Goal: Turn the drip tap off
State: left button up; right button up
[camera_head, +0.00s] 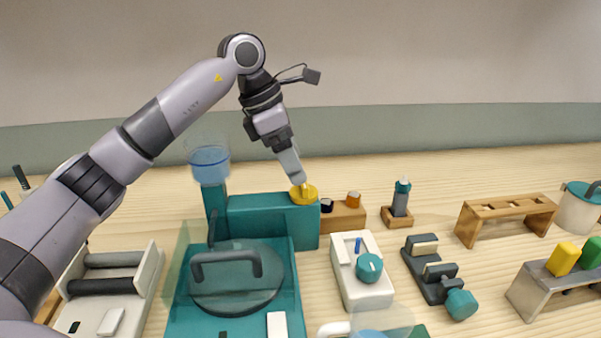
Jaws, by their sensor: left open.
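The yellow tap knob (304,195) sits on top at the right end of a teal block (270,218). A clear cup with blue liquid (209,163) stands above the block's left end on a teal post. My left gripper (298,180) points down right at the yellow knob, its fingertips at or just over it. The gap between the fingers is hard to make out from this side, and I cannot tell whether they touch the knob. My right gripper is not in view.
A teal tray with a round handled lid (238,277) stands in front of the block. A white device with a teal dial (368,268), a dark clamp (441,277) and wooden racks (507,208) stand to the right. A roller device (108,286) is at left.

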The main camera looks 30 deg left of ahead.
aim_at(304, 188)
pick_arm(q)
jog(key=shift+x, duration=2.1)
jog(key=c, duration=1)
jog(key=shift+w, duration=0.1)
jog(key=shift+c, duration=0.2)
